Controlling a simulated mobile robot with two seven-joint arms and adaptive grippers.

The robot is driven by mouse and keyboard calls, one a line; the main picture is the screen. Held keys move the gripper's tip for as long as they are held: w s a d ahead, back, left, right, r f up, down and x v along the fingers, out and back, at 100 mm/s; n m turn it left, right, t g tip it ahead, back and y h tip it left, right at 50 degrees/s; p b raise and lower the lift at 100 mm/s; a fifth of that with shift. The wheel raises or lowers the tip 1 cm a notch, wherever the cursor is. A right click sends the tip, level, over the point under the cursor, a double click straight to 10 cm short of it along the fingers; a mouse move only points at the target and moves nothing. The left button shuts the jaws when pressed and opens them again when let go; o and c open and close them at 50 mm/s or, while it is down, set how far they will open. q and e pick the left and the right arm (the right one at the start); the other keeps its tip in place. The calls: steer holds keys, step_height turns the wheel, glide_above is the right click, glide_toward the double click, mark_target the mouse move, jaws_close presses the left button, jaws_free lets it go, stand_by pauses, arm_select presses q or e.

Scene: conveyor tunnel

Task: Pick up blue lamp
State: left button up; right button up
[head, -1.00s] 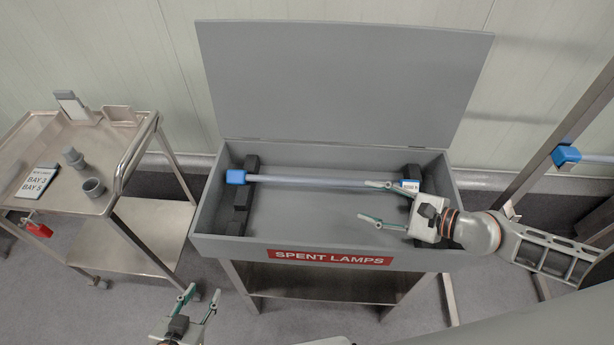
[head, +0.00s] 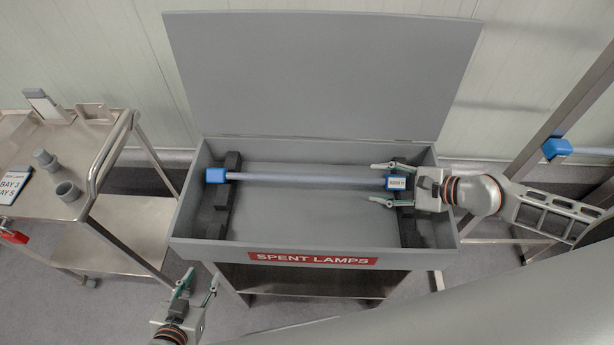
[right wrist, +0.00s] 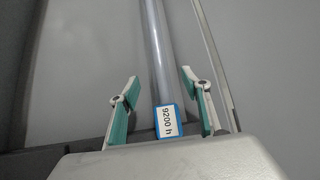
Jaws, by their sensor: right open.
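The blue lamp (head: 300,178) is a long pale tube with blue end caps. It lies across dark supports in the grey spent-lamps box. Its right cap carries a white label, read as "9200 h" in the right wrist view (right wrist: 167,122). My right gripper (head: 375,183) is open at that end. Its fingers lie on either side of the cap, with gaps visible in the right wrist view (right wrist: 159,76). My left gripper (head: 201,277) is open and empty, in front of the box at the lower left.
The box (head: 430,215) has its tall lid (head: 320,75) raised behind it. A metal trolley (head: 90,190) with small grey parts and a sign stands on the left. A metal frame (head: 560,110) with a blue fitting (head: 556,148) stands on the right.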

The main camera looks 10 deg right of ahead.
mark_target(365, 181)
steer(key=x, duration=0.6)
steer(key=shift+a, duration=0.3)
steer(key=shift+c, duration=0.4)
jaws_close()
